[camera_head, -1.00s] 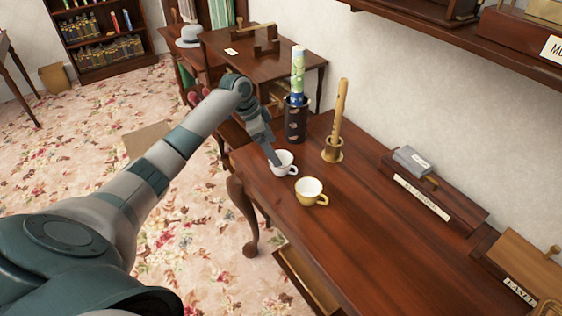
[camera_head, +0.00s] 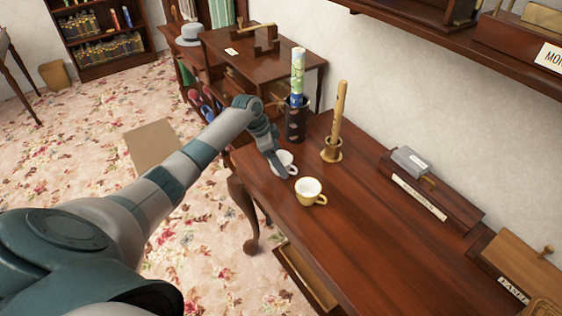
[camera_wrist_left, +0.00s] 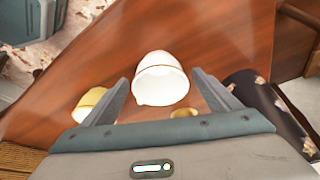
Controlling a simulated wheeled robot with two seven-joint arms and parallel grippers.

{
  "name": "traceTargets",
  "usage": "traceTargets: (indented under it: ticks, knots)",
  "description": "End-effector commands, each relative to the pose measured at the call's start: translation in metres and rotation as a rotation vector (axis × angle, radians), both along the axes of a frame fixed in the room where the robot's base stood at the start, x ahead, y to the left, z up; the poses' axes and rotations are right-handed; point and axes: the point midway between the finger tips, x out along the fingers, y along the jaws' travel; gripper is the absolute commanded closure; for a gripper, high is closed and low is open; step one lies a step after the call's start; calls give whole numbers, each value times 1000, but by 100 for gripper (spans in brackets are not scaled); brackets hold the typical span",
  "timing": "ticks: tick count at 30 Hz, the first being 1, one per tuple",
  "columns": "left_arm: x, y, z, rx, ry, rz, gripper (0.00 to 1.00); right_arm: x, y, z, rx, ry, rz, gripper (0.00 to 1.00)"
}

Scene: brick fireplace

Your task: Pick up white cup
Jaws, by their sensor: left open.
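The white cup (camera_head: 288,160) stands on the wooden table (camera_head: 330,235) near its far left end, partly hidden behind my left gripper (camera_head: 279,166). In the left wrist view the white cup (camera_wrist_left: 160,80) sits just ahead of the open fingers, in line with the space between them (camera_wrist_left: 166,95). The gripper is open and nothing is held. A yellow cup with a white inside (camera_head: 309,192) stands nearer on the same table, and it also shows beside the left finger in the wrist view (camera_wrist_left: 88,104). My right gripper is not in view.
A dark patterned holder with a green and blue tube (camera_head: 296,118) stands just behind the white cup. A brass holder with a wooden flute (camera_head: 332,150) is to its right. Labelled wooden stands (camera_head: 435,190) line the wall. The table's front middle is clear.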

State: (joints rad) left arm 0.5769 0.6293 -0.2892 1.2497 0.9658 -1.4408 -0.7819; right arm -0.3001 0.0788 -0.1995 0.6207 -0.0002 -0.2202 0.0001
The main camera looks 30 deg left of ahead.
Motion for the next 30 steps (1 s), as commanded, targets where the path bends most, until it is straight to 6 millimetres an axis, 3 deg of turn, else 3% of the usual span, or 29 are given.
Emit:
traceTargets:
  ticks: [6,19,25,30]
  knots:
    - [4,-4,-14,1,0,0,18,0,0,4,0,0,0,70]
    - [4,-4,-14,1,-1,-1,18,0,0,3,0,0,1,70]
    - [4,-4,-14,1,-1,-1,62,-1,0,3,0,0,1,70]
    - [4,-4,-13,2,-2,0,62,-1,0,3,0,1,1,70]
